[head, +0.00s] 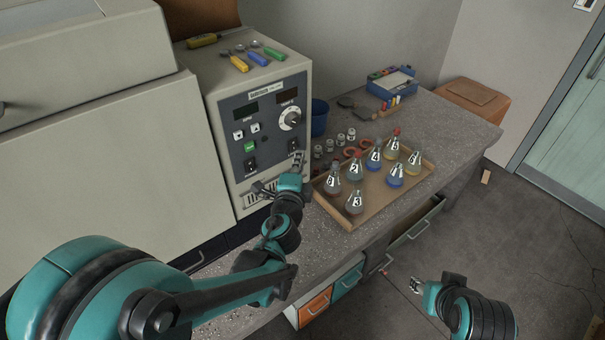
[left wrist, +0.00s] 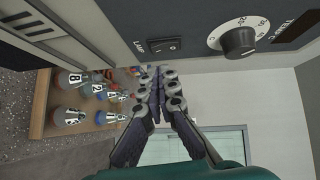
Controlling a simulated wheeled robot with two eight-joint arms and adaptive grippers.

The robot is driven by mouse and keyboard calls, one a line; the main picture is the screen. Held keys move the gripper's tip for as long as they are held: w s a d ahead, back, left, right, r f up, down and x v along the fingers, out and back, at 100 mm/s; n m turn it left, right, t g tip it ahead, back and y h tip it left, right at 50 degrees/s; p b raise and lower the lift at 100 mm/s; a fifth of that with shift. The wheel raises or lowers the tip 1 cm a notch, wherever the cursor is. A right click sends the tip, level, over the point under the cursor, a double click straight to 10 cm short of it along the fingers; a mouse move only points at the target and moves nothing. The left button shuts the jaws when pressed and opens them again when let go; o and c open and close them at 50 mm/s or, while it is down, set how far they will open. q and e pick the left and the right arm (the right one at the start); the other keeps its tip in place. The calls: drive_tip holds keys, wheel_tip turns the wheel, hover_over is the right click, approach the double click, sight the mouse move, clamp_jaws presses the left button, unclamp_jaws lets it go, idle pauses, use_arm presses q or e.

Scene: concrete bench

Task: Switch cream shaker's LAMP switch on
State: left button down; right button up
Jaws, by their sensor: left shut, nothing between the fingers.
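The cream shaker (head: 221,108) stands at the back of the bench with a dark control panel on its front. Its LAMP switch (left wrist: 164,45) is a black rocker beside the word LAMP in the left wrist view. In the head view this switch (head: 293,145) shows low on the panel's right side, under the dial. My left gripper (head: 298,158) is shut and empty, just in front of the panel below the switch. In the left wrist view its fingertips (left wrist: 157,72) appear close to the switch; contact cannot be told. My right gripper (head: 415,285) hangs beyond the bench's front edge, too small to judge.
The dial (left wrist: 238,39) is near the LAMP switch. A second rocker (head: 250,164) is at the panel's lower left. A wooden tray (head: 374,211) with several numbered flasks stands right of my left gripper. Screwdrivers (head: 257,58) lie on the shaker. Drawers below are partly open.

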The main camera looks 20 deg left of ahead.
use_arm(q)
drive_tip(key=shift+w+a+f, duration=0.1)
drive_tip(key=shift+w+a, duration=0.45)
drive_tip(key=shift+a, duration=0.2)
drive_tip(key=shift+w+a+f+b, duration=0.1)
drive_tip(key=shift+w+a+b, duration=0.1)
drive_tip(key=shift+b, duration=0.1)
drive_tip(key=shift+s+f, duration=0.1)
